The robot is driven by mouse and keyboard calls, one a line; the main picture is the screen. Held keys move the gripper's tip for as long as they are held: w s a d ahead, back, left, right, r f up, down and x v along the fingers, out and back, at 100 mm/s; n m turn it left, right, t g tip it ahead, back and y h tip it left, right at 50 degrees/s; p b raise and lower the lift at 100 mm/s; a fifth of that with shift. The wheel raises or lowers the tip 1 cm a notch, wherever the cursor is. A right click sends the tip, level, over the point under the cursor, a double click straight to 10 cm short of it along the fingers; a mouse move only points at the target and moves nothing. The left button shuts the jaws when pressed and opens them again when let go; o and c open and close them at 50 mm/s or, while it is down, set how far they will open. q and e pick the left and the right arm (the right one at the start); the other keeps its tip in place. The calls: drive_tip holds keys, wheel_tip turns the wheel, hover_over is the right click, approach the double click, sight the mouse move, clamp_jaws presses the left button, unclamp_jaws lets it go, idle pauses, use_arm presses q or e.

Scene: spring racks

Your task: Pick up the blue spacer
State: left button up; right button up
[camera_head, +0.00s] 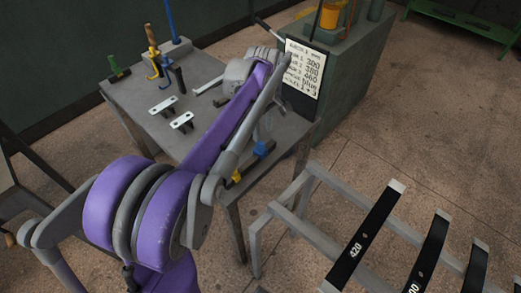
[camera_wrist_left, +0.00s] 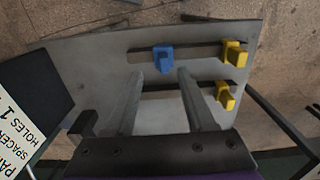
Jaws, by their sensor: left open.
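The blue spacer (camera_wrist_left: 163,58) sits on a dark strip on the grey table in the left wrist view. It also shows in the head view (camera_head: 262,149), near the table's front right edge, partly behind my arm. My left gripper (camera_wrist_left: 160,73) is open and empty. In the wrist view its two fingers point toward the blue spacer, whose body appears just past and between the fingertips. I cannot tell the exact height gap. In the head view my left arm hides most of the gripper. My right gripper is not in view.
Yellow spacers (camera_wrist_left: 234,53) and (camera_wrist_left: 226,95) stand right of the blue one. The grey table (camera_head: 205,165) also holds white-topped brackets (camera_head: 163,105) and tools. A green cabinet with a printed sheet (camera_head: 304,68) stands beyond. A rack with numbered black bars (camera_head: 365,235) is at front right.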

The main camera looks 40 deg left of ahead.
sight(261, 142)
use_arm(q)
drive_tip(key=f, duration=0.6)
drive_tip(key=shift+s+a+f, duration=0.1)
drive_tip(key=shift+s+f, duration=0.1)
drive_tip(key=shift+s, duration=0.1)
clamp_jaws()
